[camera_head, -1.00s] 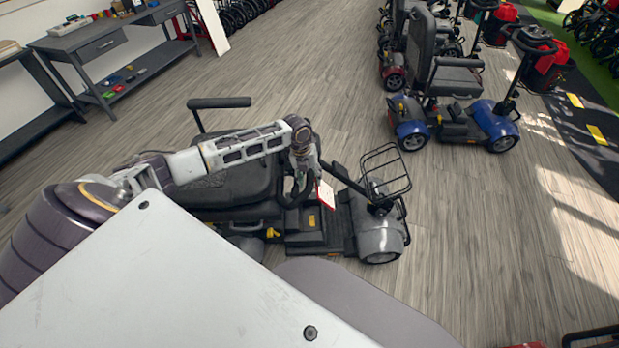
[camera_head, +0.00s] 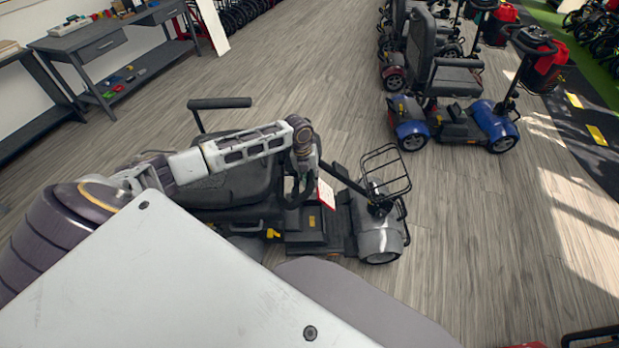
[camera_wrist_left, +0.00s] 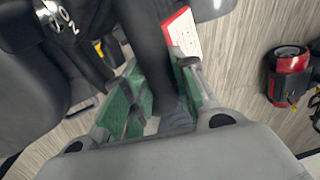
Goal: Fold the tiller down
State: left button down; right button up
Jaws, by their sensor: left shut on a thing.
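The grey scooter (camera_head: 380,238) stands close in front of me. Its tiller (camera_head: 348,180) leans far back from the front wheels toward the seat, low over the deck. A dark loop handle and a white and red tag (camera_head: 326,194) are at its seat end. My left gripper (camera_head: 302,182) reaches over the seat to this handle end. In the left wrist view its green-padded fingers (camera_wrist_left: 160,98) are closed around a dark bar (camera_wrist_left: 150,50), with the tag beside it. The exact grip point is partly hidden in the head view. My right gripper is out of view.
The scooter's seat (camera_head: 235,185) and armrest (camera_head: 220,103) lie under and behind my left arm. A wire basket (camera_head: 388,172) is at the scooter's front. A blue scooter (camera_head: 492,120) stands at the upper right. The wood floor between is clear.

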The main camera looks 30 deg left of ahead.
pick_arm(q)
jog(key=shift+w+d+r, duration=0.25)
jog(key=shift+d+r, duration=0.05)
jog(key=shift+r, duration=0.2)
jog(key=shift+w+d+r+p, duration=0.45)
jog(key=shift+d+r+p, duration=0.15)
jog(key=shift+p, duration=0.1)
jog(key=c, duration=1.3)
grip_release()
jog(key=shift+f, duration=0.1)
jog(key=shift+o, duration=0.8)
notch_tip(320, 180, up, 12)
jog(key=s+a, duration=0.1)
jog(key=a, duration=0.1)
jog(key=shift+f, duration=0.15)
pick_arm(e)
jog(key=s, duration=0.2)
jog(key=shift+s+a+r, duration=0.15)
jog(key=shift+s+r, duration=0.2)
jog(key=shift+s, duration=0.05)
pick_arm(q)
jog(key=shift+d+f, duration=0.1)
